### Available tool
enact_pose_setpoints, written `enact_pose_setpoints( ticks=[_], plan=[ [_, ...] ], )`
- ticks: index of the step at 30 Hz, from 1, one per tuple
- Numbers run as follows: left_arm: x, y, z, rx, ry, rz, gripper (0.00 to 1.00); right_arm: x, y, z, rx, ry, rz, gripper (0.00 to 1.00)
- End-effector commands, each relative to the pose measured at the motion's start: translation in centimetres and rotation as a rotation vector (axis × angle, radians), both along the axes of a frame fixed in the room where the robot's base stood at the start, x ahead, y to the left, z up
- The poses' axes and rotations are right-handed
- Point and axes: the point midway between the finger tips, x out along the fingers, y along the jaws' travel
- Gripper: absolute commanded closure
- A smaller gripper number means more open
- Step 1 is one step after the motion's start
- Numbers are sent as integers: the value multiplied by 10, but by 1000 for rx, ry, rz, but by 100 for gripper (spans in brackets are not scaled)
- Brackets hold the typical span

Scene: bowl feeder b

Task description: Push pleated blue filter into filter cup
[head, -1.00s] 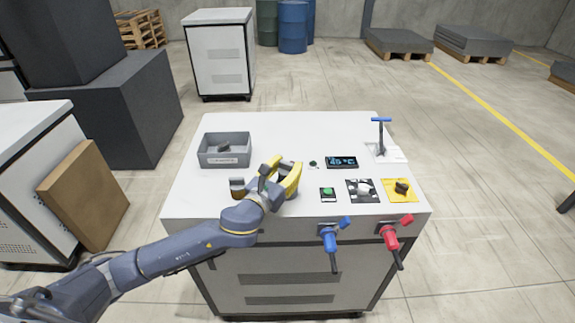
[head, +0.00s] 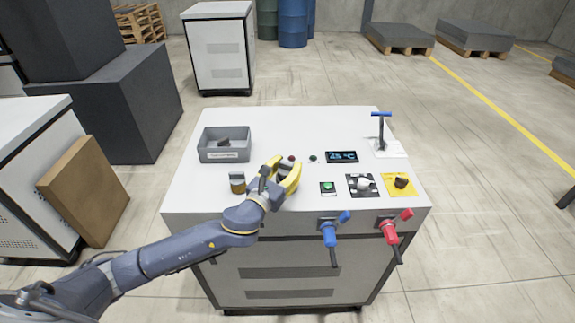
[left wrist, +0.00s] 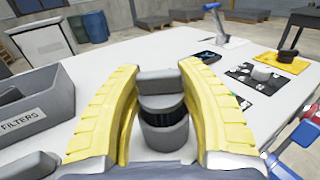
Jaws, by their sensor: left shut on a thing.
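My left gripper (head: 287,163) has yellow fingers and is over the middle-left of the white worktop. In the left wrist view its fingers (left wrist: 158,69) close around a pleated filter, with a grey block-like top (left wrist: 156,80) between the tips and a dark ribbed band (left wrist: 165,105) below it. The dark band looks nearly black rather than clearly blue. A grey rounded cup (left wrist: 166,135) shows directly under the band, between the fingers. How deep the filter sits in it cannot be told. In the head view the fingers mostly hide both. My right gripper is not in view.
A grey bin labelled FILTERS (head: 224,157) with a dark piece inside stands at left. A brown jar with grey lid (head: 237,186) is just left of the gripper. Right are a green button (head: 327,188), display (head: 342,157), knobs and a blue-handled lever (head: 381,130).

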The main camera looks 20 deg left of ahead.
Motion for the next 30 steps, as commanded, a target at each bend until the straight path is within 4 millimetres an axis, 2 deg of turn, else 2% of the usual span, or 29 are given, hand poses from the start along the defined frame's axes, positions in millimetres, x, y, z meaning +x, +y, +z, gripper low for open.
enact_pose_setpoints(
  ticks=[19,20,27,30],
  plan=[
    [0,0,-14,0,0,1,93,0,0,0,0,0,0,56],
    [0,0,-14,0,0,1,60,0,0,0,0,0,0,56],
    [0,0,-14,0,1,1,34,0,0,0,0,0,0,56],
    [0,0,-14,0,1,1,34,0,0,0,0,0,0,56]
  ],
)
